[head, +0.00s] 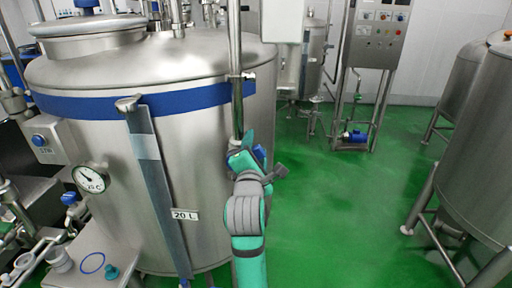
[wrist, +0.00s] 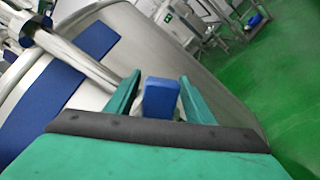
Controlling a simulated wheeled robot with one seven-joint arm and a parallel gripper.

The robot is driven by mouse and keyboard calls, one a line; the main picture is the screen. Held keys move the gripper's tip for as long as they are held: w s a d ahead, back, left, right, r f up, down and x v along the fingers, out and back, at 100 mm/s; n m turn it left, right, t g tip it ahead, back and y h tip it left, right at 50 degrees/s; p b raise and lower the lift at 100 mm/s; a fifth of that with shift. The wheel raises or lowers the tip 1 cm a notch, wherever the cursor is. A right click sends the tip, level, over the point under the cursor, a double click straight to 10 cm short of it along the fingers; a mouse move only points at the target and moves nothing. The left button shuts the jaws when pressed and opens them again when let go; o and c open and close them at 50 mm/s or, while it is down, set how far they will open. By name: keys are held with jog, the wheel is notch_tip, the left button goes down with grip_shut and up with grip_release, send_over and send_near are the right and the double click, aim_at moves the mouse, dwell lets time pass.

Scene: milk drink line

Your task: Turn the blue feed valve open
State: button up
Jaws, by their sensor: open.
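The blue valve handle (wrist: 161,99) sits between my gripper's two teal fingers in the wrist view, on or beside the metal pipe (wrist: 75,55). Narrow gaps show on both sides of it, so the fingers look open around it and not closed on it. In the head view, my gripper (head: 248,148) is at the vertical pipe (head: 236,60) in front of the large steel tank. Only a small blue part of the handle (head: 259,153) shows there. The valve body is mostly hidden by my gripper.
The steel tank (head: 200,80) with a blue band stands just left of my arm. A dial gauge (head: 91,178) and a smaller blue-handled fitting (head: 69,198) are at the left. Green floor (head: 340,215) is clear to the right, before other tanks (head: 480,150).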

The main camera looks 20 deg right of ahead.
jog(key=v, duration=1)
jog(key=shift+s, duration=0.35)
jog(key=shift+c, duration=0.5)
